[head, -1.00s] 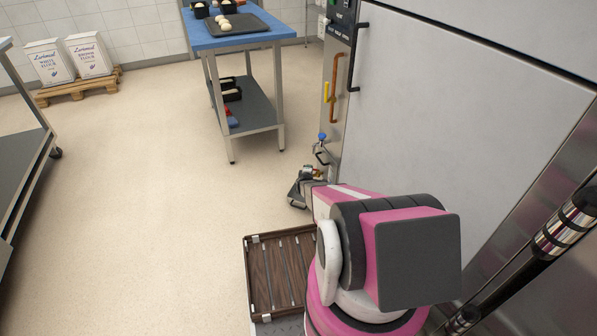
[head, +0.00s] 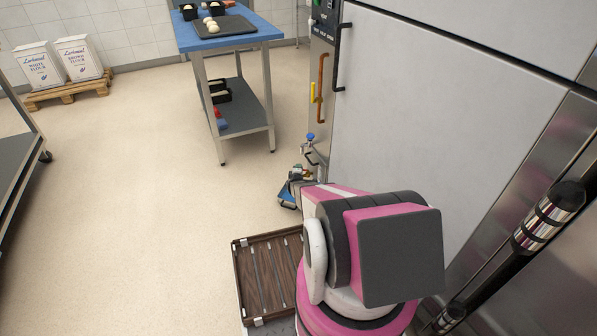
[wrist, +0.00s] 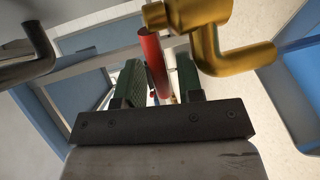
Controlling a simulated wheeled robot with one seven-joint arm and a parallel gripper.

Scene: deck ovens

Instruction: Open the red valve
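The red valve's handle (wrist: 152,62) is a red rod in the wrist view, beside a brass-coloured fitting (wrist: 208,38). My gripper (wrist: 158,80) has its two green-padded fingers apart. The lower end of the red rod shows between them, with a gap on either side; I cannot tell how deep it sits. In the head view my gripper (head: 297,184) is small, low beside the oven's left front edge and partly hidden by my arm. The red handle cannot be made out there.
A blue-topped tap (head: 310,137), a yellow handle (head: 313,92) and a copper-coloured bar (head: 321,76) are on the oven's edge. A blue-topped table (head: 228,32) stands behind. A dark bent bar (wrist: 38,50) shows left in the wrist view.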

